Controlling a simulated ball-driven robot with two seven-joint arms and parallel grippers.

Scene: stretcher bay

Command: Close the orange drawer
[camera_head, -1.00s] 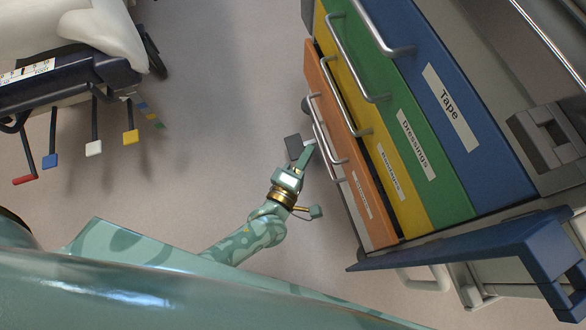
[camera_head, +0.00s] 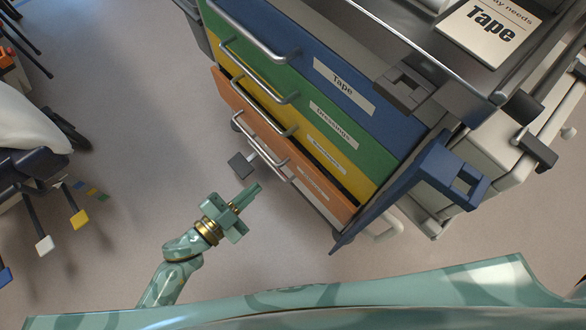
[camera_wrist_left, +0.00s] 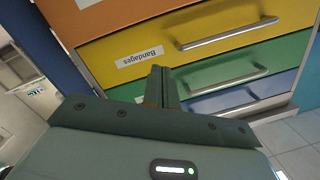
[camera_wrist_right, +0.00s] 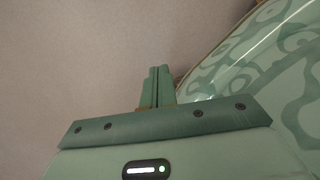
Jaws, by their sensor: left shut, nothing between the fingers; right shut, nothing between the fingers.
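The orange drawer (camera_head: 318,191) is the lowest drawer of the cart. In the head view its front stands out a little past the yellow drawer (camera_head: 335,165), with a dark gap between them. It has a metal bar handle (camera_head: 266,155) and a small label too blurred to read. My left gripper (camera_head: 256,188) is shut and empty, in front of the orange drawer near its handle, seemingly apart from it. The left wrist view shows the orange front (camera_wrist_left: 125,14) at the top, beyond the shut fingers (camera_wrist_left: 157,82). My right gripper (camera_wrist_right: 158,84) is shut and empty over bare floor.
Above are the green Dressings drawer (camera_head: 360,136) and blue Tape drawer (camera_head: 310,55). A blue bracket-like part (camera_head: 425,185) juts out at the cart's right end. A stretcher (camera_head: 30,125) is at the left edge.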

